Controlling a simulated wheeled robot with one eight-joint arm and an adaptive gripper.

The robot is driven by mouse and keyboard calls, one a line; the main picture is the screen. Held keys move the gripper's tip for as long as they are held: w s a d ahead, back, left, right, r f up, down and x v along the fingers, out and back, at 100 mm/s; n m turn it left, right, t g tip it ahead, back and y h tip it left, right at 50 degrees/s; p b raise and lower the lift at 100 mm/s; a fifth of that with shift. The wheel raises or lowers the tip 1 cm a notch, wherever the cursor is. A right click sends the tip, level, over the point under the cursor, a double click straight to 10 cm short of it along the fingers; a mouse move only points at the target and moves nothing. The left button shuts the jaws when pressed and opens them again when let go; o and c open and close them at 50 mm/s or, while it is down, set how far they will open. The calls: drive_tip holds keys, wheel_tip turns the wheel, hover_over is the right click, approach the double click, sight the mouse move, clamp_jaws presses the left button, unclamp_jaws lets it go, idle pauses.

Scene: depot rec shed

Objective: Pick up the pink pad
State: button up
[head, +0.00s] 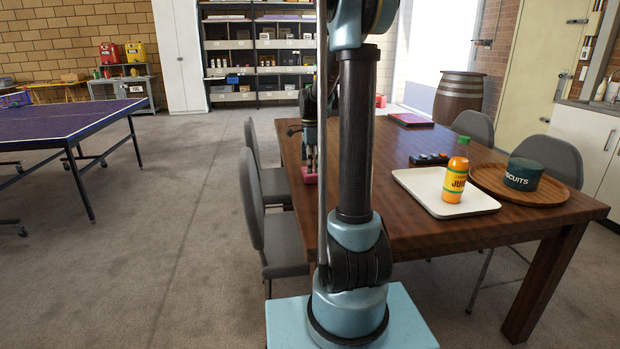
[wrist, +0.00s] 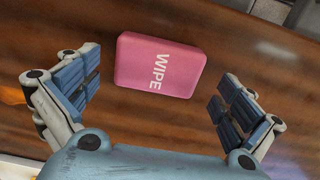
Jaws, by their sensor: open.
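In the head view a small part of the pink pad (head: 309,177) shows at the table's left edge, mostly hidden by my arm. My gripper (wrist: 160,100) is open, with its blue-padded fingers wide apart. The pad lies between and slightly beyond the fingertips in the wrist view, and nothing is held. In the head view my gripper (head: 310,158) points down just above the pad.
A white tray (head: 410,181) with an orange-labelled bottle (head: 455,180) stands on the near right of the table. A round wooden tray (head: 565,196) holds a dark green biscuit tin (head: 523,174). A dark remote-like item (head: 430,159) lies behind. Grey chairs (head: 250,205) line the left side.

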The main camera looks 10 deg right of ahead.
drive_tip(key=shift+d+f, duration=0.1)
drive_tip(key=shift+f, duration=1.4)
drive_tip(key=c, duration=1.1)
drive_tip(key=shift+o, duration=0.2)
drive_tip(key=shift+r, duration=0.1)
wheel_tip(320, 180, up, 10)
drive_tip(key=shift+f, duration=0.1)
